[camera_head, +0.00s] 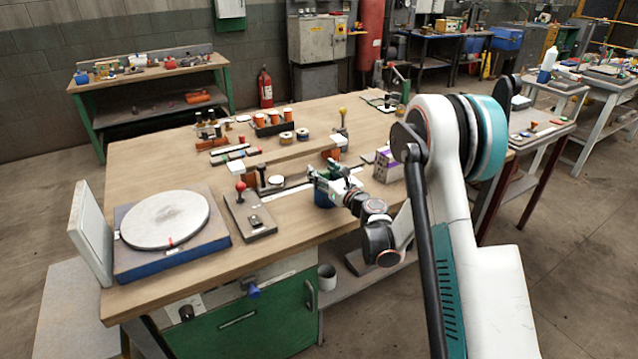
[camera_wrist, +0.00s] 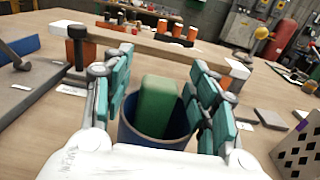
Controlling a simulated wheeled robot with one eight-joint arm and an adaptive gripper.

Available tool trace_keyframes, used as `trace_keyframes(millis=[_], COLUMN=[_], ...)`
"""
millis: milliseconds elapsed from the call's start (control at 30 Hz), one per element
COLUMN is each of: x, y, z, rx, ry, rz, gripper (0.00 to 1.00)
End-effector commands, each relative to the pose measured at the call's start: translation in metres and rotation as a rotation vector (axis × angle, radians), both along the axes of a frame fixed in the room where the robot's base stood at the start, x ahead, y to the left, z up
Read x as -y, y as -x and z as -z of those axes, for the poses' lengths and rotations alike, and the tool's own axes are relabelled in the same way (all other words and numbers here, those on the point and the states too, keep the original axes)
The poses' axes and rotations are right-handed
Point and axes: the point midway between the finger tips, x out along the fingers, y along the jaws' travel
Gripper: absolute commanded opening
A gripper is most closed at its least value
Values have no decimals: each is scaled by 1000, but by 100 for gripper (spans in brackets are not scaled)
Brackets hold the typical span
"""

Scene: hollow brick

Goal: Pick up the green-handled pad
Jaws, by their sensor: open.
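A green block-like handle (camera_wrist: 158,105) stands upright in a dark blue round cup (camera_wrist: 140,143) in the wrist view. I take it for the green-handled pad; its lower end is hidden inside the cup. The cup also shows in the head view (camera_head: 322,199), partly behind my gripper (camera_head: 336,178). My gripper is open, also seen in the wrist view (camera_wrist: 164,72), with its teal-padded fingers on either side of the handle. Gaps show between the handle and both fingers, and nothing is held.
A wooden beam (camera_wrist: 150,43) lies just beyond the cup. A grey plate with a red-knobbed lever (camera_head: 249,216) is to the left, and a turntable (camera_head: 165,219) is farther left. Bare tabletop lies in front.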

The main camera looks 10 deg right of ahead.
Motion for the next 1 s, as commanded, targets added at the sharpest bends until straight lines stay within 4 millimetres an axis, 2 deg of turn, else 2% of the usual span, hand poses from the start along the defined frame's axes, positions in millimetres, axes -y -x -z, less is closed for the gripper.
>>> trace_keyframes(millis=[167,267,400,433,767,1000], x=[0,0,0,0,0,0], y=[0,0,0,0,0,0], z=[0,0,0,0,-2,-22], rx=[0,0,0,0,0,0], ry=[0,0,0,0,0,0], rz=[1,1,0,0,0,0], gripper=[53,35,3,0,0,0])
